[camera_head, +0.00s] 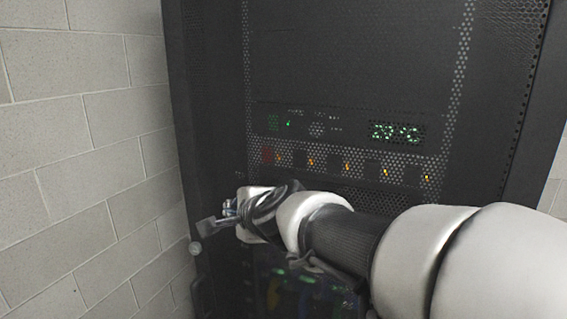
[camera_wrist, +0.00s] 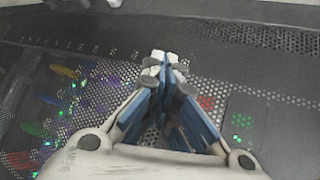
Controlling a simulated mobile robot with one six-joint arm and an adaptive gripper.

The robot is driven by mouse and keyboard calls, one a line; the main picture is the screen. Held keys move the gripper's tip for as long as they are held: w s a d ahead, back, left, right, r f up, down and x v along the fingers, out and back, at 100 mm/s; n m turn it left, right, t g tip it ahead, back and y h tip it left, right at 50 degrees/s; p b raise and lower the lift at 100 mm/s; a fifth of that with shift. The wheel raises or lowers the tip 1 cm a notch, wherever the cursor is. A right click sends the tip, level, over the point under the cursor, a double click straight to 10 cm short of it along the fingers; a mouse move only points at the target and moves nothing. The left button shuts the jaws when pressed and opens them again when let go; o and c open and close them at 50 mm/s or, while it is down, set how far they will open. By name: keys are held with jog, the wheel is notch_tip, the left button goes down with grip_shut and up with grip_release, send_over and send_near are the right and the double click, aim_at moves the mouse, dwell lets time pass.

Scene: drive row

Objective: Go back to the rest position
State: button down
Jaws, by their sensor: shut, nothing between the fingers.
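My gripper (camera_wrist: 163,62) points at the dark perforated rack front in the wrist view, its fingertips together with nothing between them. In the head view my gripper (camera_head: 229,208) is small and partly hidden by my own wrist. My white and black arm reaches in from the lower right and stretches left across the front of the rack (camera_head: 350,60). The gripper is at the rack's left side, below a row of orange lights. I cannot tell the exact gap between the gripper and the rack.
A pale block wall (camera_head: 80,150) stands close on the left. A round grey knob-like thing (camera_head: 195,248) shows at the rack's left edge, near the gripper. Coloured cables show low down.

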jog(key=s+d+f+n+g+h+b, duration=0.1)
jog(key=s+d+f+n+g+h, duration=0.1)
jog(key=s+d+f+n, duration=0.3)
jog(key=s+d+f+n+g+h+b, duration=0.1)
jog(key=s+d+f+n, duration=0.4)
jog(key=s+d, duration=0.5)
jog(key=s+d+f+n+g+h+b, duration=0.1)
jog(key=s+d+f+n+g+h, duration=0.2)
jog(key=s, duration=1.2)
jog(key=d+f+n, duration=0.2)
jog(key=d+f, duration=0.3)
jog(key=shift+s+d+g, duration=0.15)
jog(key=shift+d+g, duration=0.15)
jog(key=shift+g, duration=0.1)
jog(key=shift+f, duration=0.1)
